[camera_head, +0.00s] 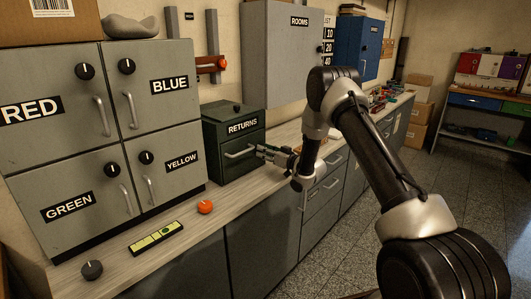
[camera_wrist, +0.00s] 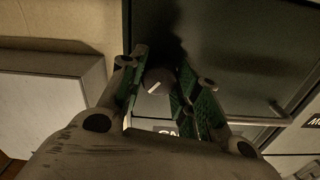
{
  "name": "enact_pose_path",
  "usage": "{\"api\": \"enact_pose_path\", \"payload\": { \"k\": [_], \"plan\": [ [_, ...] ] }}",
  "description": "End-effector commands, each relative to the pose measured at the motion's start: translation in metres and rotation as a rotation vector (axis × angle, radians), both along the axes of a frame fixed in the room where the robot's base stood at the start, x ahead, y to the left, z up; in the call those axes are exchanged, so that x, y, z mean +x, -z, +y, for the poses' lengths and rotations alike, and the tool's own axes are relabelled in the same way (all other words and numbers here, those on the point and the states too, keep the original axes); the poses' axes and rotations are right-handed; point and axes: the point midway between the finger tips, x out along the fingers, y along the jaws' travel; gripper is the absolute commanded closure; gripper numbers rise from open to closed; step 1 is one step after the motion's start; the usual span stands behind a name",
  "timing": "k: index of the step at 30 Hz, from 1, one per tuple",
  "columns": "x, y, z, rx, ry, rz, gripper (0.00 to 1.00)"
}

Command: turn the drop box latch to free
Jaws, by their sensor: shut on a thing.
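The drop box is the dark green box labelled RETURNS (camera_head: 222,128) on the counter, with a bar handle on its front. My gripper (camera_head: 264,152) is at the box's lower right front in the head view. A white pointer line on the knob runs slantwise. The knob is hidden in the head view, and the label below it is partly covered.
Grey cabinets labelled RED, BLUE, GREEN and YELLOW (camera_head: 182,162) stand to the left. A grey ROOMS cabinet (camera_head: 275,60) hangs above.

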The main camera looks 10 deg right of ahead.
Motion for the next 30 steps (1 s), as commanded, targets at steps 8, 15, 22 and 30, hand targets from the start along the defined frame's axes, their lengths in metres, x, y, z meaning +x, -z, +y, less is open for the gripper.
{"api": "enact_pose_path", "payload": {
  "k": [8,15,22,30],
  "plan": [
    [-0.0002,0.0004,-0.0001,0.211,0.001,0.155,0.92],
    [-0.0002,0.0004,-0.0001,0.394,0.001,0.288,0.92],
    [-0.0002,0.0004,-0.0002,0.552,0.001,0.402,0.92],
    [-0.0002,0.0004,-0.0002,0.683,0.001,0.497,0.92]
  ]
}}
